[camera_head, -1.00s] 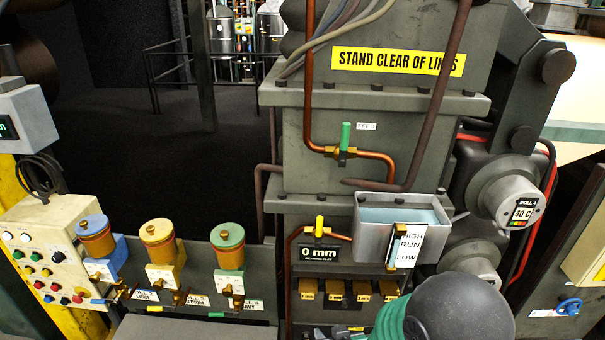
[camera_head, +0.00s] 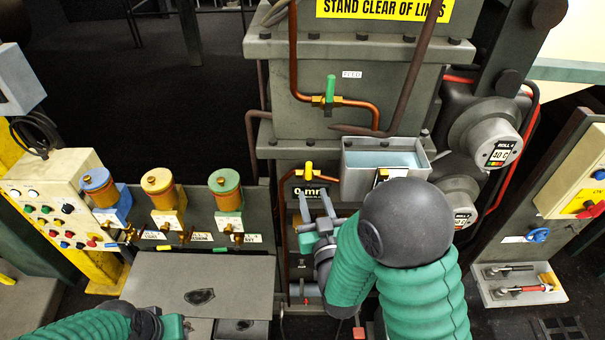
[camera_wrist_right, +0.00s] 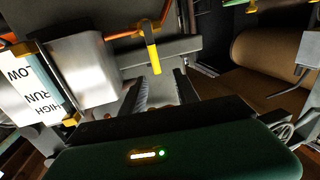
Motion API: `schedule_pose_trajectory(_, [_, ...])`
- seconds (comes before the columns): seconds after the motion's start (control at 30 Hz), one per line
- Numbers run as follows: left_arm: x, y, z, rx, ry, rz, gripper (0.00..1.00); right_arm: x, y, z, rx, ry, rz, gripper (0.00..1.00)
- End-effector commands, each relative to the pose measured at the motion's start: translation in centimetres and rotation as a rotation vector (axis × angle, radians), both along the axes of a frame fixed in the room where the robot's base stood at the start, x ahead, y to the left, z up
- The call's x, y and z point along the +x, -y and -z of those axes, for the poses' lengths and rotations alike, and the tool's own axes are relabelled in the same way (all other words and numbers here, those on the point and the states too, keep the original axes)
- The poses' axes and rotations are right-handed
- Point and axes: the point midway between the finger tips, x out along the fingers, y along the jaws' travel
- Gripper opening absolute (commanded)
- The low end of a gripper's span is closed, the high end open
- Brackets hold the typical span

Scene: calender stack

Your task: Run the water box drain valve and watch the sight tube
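The grey water box (camera_head: 424,172) holds pale water. Left of it, the yellow-handled drain valve (camera_head: 309,168) sits on a copper pipe, its handle upright. My right gripper (camera_head: 316,207) is open and empty just below the handle, in front of the display panel. In the right wrist view, the yellow handle (camera_wrist_right: 153,58) lies just beyond the open fingers (camera_wrist_right: 158,92), apart from them. The sight tube's HIGH RUN LOW plate (camera_wrist_right: 30,88) shows there inverted at left. In the head view my right arm covers most of it. My left forearm enters bottom left; its gripper is out of frame.
A green-handled feed valve (camera_head: 330,90) stands above on another copper pipe. Hot-looking rolls with a gauge (camera_head: 500,152) are at right. Three oilers (camera_head: 160,190) and a control box (camera_head: 50,195) stand at left. A grey ledge (camera_head: 190,285) lies in front of the oilers.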

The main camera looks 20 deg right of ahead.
Motion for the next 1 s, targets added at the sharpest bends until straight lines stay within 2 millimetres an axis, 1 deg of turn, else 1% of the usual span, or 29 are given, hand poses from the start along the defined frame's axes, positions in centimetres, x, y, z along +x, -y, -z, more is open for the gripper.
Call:
schedule_pose_trajectory(0.03, [0.0,0.0,2.0,0.000,0.000,0.000,0.36,0.1,0.2,0.8,0.001,0.007,0.000,0.37])
schedule_pose_trajectory(0.07, [0.0,0.0,2.6,0.000,0.000,0.000,0.36,0.1,0.2,0.8,0.000,0.008,0.000,0.37])
schedule_pose_trajectory(0.1, [0.0,0.0,0.8,0.000,-0.001,0.000,0.36,1.3,0.3,-0.3,0.000,0.001,0.000,0.37])
schedule_pose_trajectory(0.13, [0.0,0.0,0.4,0.000,0.000,0.000,0.36,2.0,0.4,-0.4,0.000,0.000,0.000,0.37])
schedule_pose_trajectory(0.4, [0.0,0.0,-0.8,0.000,0.001,0.001,0.36,8.9,0.7,-0.3,-0.002,0.000,0.000,0.37])
schedule_pose_trajectory(0.5, [0.0,0.0,-1.1,0.000,0.001,0.001,0.36,11.1,0.9,-0.2,-0.002,-0.001,0.000,0.37])
schedule_pose_trajectory(0.6, [0.0,0.0,-1.2,0.000,0.001,0.000,0.36,12.8,1.0,-0.2,-0.003,0.000,-0.001,0.37])
schedule_pose_trajectory(0.73, [0.0,0.0,-1.3,0.000,0.001,0.000,0.36,13.9,1.2,-0.1,-0.002,0.000,-0.002,0.37])
schedule_pose_trajectory(1.0, [0.0,0.0,-1.3,0.000,0.001,0.000,0.36,14.1,1.2,0.0,-0.002,0.000,-0.001,0.37])
